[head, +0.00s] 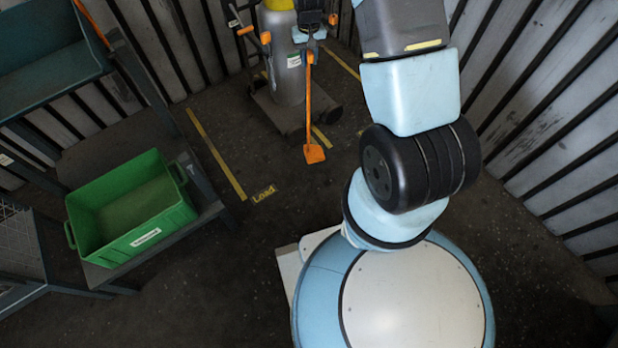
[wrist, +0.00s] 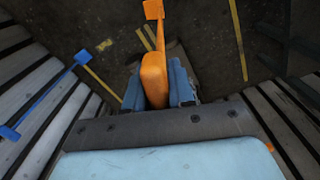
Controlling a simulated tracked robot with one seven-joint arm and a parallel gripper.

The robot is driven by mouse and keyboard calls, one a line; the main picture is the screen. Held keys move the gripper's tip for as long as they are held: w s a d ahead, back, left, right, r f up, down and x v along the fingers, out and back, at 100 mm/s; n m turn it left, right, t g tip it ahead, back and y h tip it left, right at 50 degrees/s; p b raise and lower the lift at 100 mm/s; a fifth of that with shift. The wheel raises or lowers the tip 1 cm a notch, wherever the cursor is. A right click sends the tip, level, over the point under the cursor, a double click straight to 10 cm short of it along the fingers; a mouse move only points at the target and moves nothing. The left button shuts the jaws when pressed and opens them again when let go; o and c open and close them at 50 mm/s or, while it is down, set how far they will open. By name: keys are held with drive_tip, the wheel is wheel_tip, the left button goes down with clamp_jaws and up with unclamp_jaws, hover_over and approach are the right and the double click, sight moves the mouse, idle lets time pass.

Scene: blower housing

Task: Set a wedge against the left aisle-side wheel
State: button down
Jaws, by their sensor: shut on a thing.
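My gripper (head: 309,36) is shut on the upper end of an orange handle, between its two light blue fingers in the wrist view (wrist: 157,92). The handle runs down to a flat orange wedge (head: 314,154), which also shows at the top of the wrist view (wrist: 153,9). I cannot tell whether the wedge touches the floor. Behind it stands a low dark cart carrying a grey cylinder (head: 289,75). A dark wheel (head: 333,114) shows at the cart's right; its left wheel is not clear. In the wrist view a blue long-handled wedge (wrist: 81,58) lies to the left.
A green bin (head: 130,210) sits on a low shelf at the left. Yellow floor lines (head: 215,154) and a "Load" mark (head: 263,193) lie on the dark floor, which is clear there. Slatted walls (head: 560,110) close in the right side and back.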

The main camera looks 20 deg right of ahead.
drive_tip(key=shift+a, duration=0.35)
drive_tip(key=s+a+n, duration=0.2)
drive_tip(key=s+a, duration=0.2)
drive_tip(key=s, duration=0.5)
drive_tip(key=s+a+n, duration=0.2)
drive_tip(key=s+a, duration=0.3)
drive_tip(key=s, duration=0.4)
drive_tip(key=w+d+f, duration=0.3)
drive_tip(key=w+f, duration=0.3)
drive_tip(key=f, duration=0.1)
drive_tip(key=w+d+f, duration=0.3)
drive_tip(key=w+f, duration=0.3)
drive_tip(key=shift+w+f, duration=0.15)
drive_tip(key=shift+f, duration=0.2)
drive_tip(key=c, duration=1)
unclamp_jaws()
drive_tip(key=shift+o, duration=0.2)
